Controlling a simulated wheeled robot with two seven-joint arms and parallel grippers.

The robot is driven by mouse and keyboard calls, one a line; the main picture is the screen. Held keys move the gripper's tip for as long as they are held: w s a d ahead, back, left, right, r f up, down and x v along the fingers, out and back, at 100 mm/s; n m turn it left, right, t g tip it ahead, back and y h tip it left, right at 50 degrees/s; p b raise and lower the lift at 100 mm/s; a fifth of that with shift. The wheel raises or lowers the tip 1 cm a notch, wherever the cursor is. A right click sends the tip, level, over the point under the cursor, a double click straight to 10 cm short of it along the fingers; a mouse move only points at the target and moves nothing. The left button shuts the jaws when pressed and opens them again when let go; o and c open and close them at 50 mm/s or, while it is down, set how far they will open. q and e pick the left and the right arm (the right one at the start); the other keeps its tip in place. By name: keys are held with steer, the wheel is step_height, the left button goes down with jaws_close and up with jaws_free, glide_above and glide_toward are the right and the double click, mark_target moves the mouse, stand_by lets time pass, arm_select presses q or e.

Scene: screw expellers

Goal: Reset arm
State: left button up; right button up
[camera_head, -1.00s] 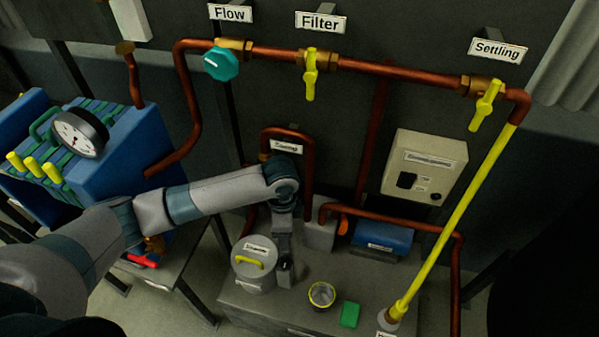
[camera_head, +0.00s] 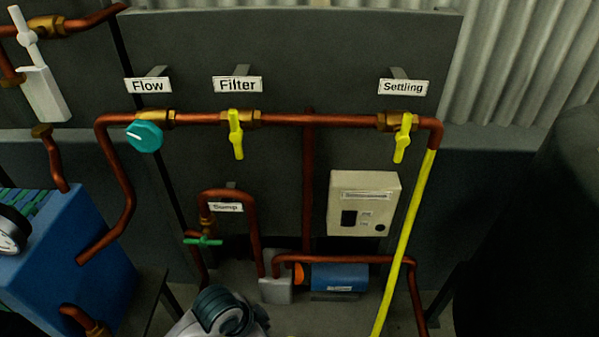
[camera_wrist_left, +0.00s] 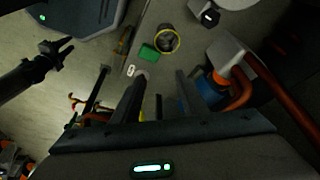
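My left gripper (camera_wrist_left: 158,88) shows in the left wrist view with its two dark fingers apart and nothing held between them. In the head view only a grey and teal link of my left arm shows at the bottom edge; the gripper is out of that picture. A dark shape at the left of the wrist view, apparently my right gripper (camera_wrist_left: 62,48), hangs over the floor, apart from the bench. It is too small and dark to tell its opening.
The wrist view shows a yellow-rimmed strainer (camera_wrist_left: 167,50) and a green block (camera_wrist_left: 148,53) on the bench. In the head view a copper pipe with yellow valves (camera_head: 236,133), a yellow pipe (camera_head: 404,240), a control box (camera_head: 362,203) and a blue motor (camera_head: 338,277) stand ahead.

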arm_select(q)
steer(key=s+a+n+t+y, duration=0.25)
steer(key=s+a+n, duration=0.65)
steer(key=s+a, duration=0.6)
step_height(320, 180, down, 29)
steer(key=s+g, duration=0.1)
steer(key=g, duration=0.1)
steer(key=s+a+f+g+b, duration=0.1)
steer(key=s+a+f, duration=0.2)
steer(key=s+f, duration=1.4)
steer(key=shift+s+f+y, duration=0.3)
steer(key=shift+s+y, duration=0.15)
steer(key=shift+s, duration=0.15)
steer(key=shift+s+a+g, duration=0.15)
steer(key=shift+g, duration=0.1)
